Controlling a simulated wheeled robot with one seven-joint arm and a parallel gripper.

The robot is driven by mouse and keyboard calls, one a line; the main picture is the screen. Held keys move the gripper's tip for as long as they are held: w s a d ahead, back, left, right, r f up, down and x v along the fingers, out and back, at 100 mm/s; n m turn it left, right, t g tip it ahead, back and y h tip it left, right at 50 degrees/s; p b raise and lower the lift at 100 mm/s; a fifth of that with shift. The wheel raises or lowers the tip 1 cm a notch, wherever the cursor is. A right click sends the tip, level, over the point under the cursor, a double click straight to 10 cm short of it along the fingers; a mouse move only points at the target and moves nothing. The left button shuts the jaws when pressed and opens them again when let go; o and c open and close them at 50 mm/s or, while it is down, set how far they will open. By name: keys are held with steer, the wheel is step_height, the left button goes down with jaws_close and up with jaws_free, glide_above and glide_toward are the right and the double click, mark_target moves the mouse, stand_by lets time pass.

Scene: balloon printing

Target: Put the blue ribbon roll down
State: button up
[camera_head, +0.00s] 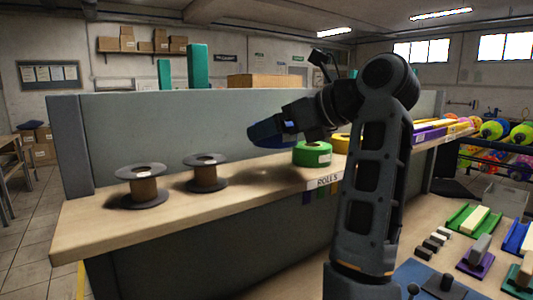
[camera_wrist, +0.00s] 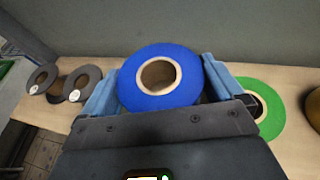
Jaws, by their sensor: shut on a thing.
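The blue ribbon roll (camera_wrist: 160,100) is held between the two fingers of my gripper (camera_wrist: 160,82) in the wrist view. Its pale core faces the camera. In the head view the blue roll (camera_head: 270,131) shows at the end of my arm, above the shelf (camera_head: 240,185), left of and higher than the green roll. My gripper (camera_head: 272,132) is shut on it; its fingers are hard to make out there. A shadow lies on the shelf below, so the roll appears to be in the air.
A green ribbon roll (camera_head: 312,154) stands just right of the blue one, with a yellow roll (camera_head: 341,143) beyond. Two dark spools (camera_head: 142,186) (camera_head: 206,172) stand at the left of the shelf. A grey panel (camera_head: 180,130) backs the shelf. Bare shelf lies between spools and green roll.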

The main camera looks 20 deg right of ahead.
mark_target(266, 172)
steer(key=shift+w+a+f, duration=0.2)
steer(key=shift+a+f, duration=0.2)
steer(key=shift+a, duration=0.15)
steer(key=shift+w+a+f, duration=0.15)
steer(key=shift+a+f, duration=0.2)
steer(key=shift+a, duration=0.2)
steer(key=shift+f+p, duration=0.4)
steer(key=shift+f, duration=1.55)
steer(key=o, duration=0.7)
steer(key=shift+f, duration=0.15)
steer(key=shift+b+v, duration=0.4)
steer(key=shift+v, duration=5.7)
steer(key=shift+w, duration=0.1)
